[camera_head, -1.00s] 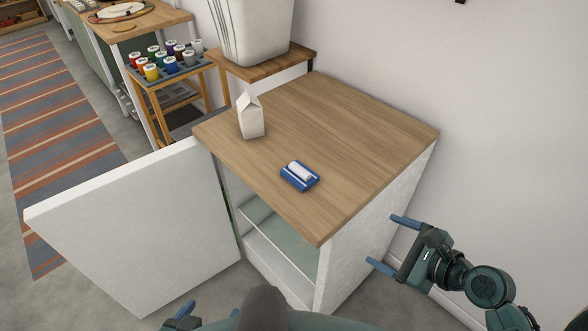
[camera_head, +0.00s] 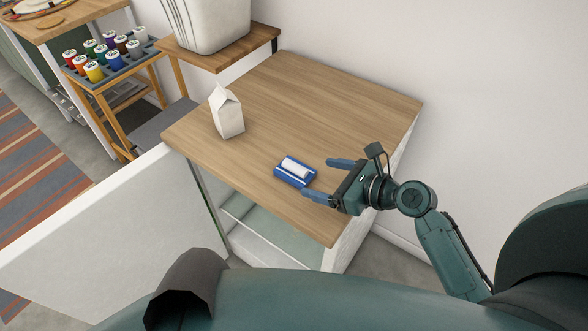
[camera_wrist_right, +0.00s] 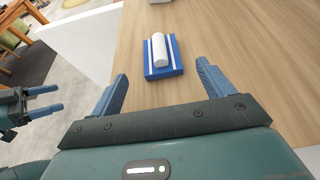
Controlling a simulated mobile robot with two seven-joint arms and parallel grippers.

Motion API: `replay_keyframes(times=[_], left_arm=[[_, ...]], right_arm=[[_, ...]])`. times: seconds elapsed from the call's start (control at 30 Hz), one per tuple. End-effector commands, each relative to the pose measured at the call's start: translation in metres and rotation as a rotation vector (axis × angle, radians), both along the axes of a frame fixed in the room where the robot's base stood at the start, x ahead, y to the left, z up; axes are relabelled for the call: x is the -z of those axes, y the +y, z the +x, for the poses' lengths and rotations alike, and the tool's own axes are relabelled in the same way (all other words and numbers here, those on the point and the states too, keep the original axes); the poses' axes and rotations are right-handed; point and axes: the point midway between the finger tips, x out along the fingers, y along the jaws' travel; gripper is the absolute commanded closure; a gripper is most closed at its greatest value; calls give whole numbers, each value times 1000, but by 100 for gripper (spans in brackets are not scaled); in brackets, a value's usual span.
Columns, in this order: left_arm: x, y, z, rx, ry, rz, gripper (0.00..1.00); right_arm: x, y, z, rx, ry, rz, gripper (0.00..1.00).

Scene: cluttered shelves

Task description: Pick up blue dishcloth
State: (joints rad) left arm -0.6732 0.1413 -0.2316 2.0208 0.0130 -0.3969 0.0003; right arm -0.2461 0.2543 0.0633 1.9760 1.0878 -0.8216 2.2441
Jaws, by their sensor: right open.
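The blue dishcloth (camera_head: 294,181) lies near the front edge of the wooden cabinet top. It is a small blue block with white stripes and a white roll-like part on top, which also shows in the right wrist view (camera_wrist_right: 153,70). My right gripper (camera_head: 316,177) is open and empty, just right of the cloth, with its fingers pointing toward it. In the right wrist view the cloth is ahead of the gap between the fingers (camera_wrist_right: 162,72), with nothing clamped. My left gripper (camera_wrist_right: 43,101) shows at the left edge of the right wrist view, fingers apart and empty.
A white carton (camera_head: 227,112) stands left of the cloth on the wooden top (camera_head: 320,105). The white cabinet door (camera_head: 100,225) stands open at the left. A white basket (camera_head: 205,22) and a rack of paint jars (camera_head: 100,62) are behind.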

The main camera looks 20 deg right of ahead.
Motion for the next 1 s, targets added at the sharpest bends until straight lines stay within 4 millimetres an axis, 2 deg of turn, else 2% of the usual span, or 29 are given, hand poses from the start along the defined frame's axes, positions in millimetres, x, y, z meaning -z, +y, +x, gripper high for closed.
replay_keyframes(times=[0.27,0.5,0.83,1.0], left_arm=[[-1,2,3,-3,-5,3,22],[-2,6,6,-2,-13,13,22],[-2,7,7,1,-16,16,22],[-2,6,6,2,-16,15,22]], right_arm=[[8,13,17,0,-1,1,20],[22,32,44,1,0,1,20],[25,37,49,0,-1,-2,20],[25,36,49,1,0,-2,34]])
